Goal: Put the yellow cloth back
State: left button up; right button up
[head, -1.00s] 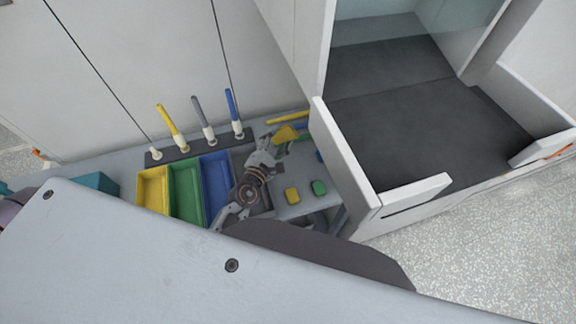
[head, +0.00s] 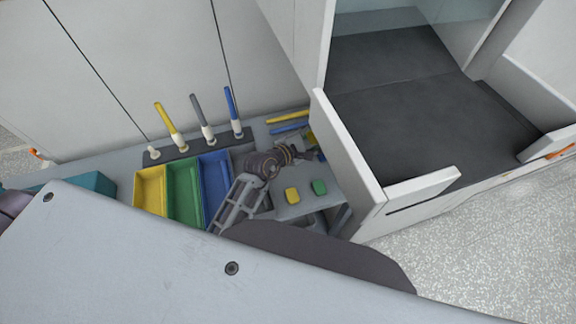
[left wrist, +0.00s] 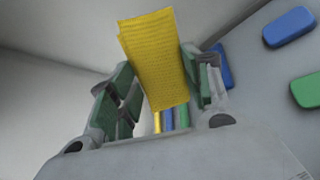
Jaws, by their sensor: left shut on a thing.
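The yellow cloth (left wrist: 155,60) is a textured flat piece between the two green-padded fingers of my left gripper (left wrist: 160,90) in the left wrist view. The gripper is shut on it, and the cloth sticks out beyond the fingertips. In the head view my left gripper (head: 312,154) is over the right end of the grey bench, close to the white cabinet's side wall. Only a small yellow sliver shows there beside the wall, and the rest of the cloth is hidden. My right gripper is in neither view.
Yellow (head: 139,200), green (head: 174,217) and blue (head: 207,214) trays stand left of my arm. Yellow (head: 292,195) and green (head: 319,187) blocks lie in front of it. A yellow stick (head: 288,117) and a blue stick (head: 289,128) lie behind. The white cabinet wall (head: 345,150) bounds the right.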

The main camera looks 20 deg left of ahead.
pick_arm(q)
jog(key=shift+d+f+m+g+h+b, duration=0.1)
jog(key=shift+d+m+g+h+b, duration=0.1)
jog(key=shift+d+m+g, duration=0.7)
jog(key=shift+d+f+g+h+b, duration=0.15)
jog(key=shift+d+g, duration=0.35)
jog(key=shift+d, duration=0.85)
notch_tip(320, 180, down, 4)
jog(key=s+d+g+y+b, duration=0.2)
jog(key=g+y+b, duration=0.1)
jog(key=g+y, duration=0.25)
jog(key=a+n+g+y+b, duration=0.2)
jog(key=a+n+g, duration=0.2)
jog(key=a, duration=1.1)
jog(key=shift+a+r+n, duration=0.2)
jog(key=shift+r+n, duration=0.15)
jog(key=shift+n, duration=0.35)
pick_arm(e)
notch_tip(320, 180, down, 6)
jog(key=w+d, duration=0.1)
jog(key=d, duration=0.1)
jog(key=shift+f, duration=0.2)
pick_arm(q)
jog(key=shift+g, duration=0.25)
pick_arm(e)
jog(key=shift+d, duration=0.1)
